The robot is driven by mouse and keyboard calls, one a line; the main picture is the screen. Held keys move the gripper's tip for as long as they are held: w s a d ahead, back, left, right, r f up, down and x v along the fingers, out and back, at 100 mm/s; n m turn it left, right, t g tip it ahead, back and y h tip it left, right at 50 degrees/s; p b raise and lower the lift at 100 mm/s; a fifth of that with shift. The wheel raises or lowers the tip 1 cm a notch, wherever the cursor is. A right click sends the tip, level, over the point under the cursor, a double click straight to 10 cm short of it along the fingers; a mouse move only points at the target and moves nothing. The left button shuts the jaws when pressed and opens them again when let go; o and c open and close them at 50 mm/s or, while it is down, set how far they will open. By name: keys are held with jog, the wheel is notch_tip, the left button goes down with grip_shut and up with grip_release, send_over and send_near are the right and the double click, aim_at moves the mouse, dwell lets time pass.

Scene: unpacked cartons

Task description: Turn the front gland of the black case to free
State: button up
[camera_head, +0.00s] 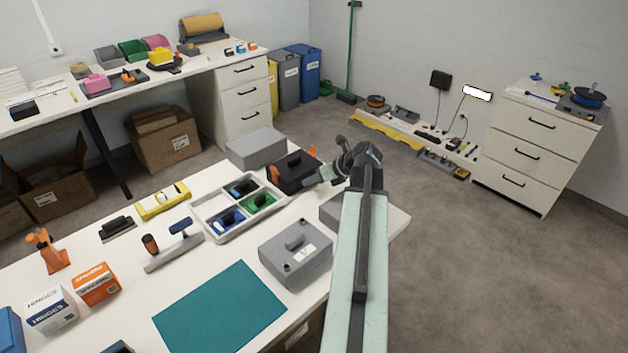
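The black case (292,168) sits near the far right edge of the white table. It has a raised black part on top and orange parts at its left end (274,174) and at its far right (312,152). I cannot tell which part is the front gland, or how it is turned. My gripper (313,182) is at the front right side of the black case, very close to it. Whether it touches is too small to tell. The fingers are too small and overlapped to show whether they are open or shut.
A grey box (257,148) stands behind left of the case, and a divided tray (222,232) lies left of it. A grey case with a handle (283,262) stands in front. Another grey box (333,214) is partly hidden by my arm. A teal mat (220,308) lies bare.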

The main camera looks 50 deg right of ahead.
jog(key=p+v, duration=0.5)
jog(key=v, duration=0.2)
jog(key=shift+s+r, duration=0.25)
jog(key=shift+s, duration=0.05)
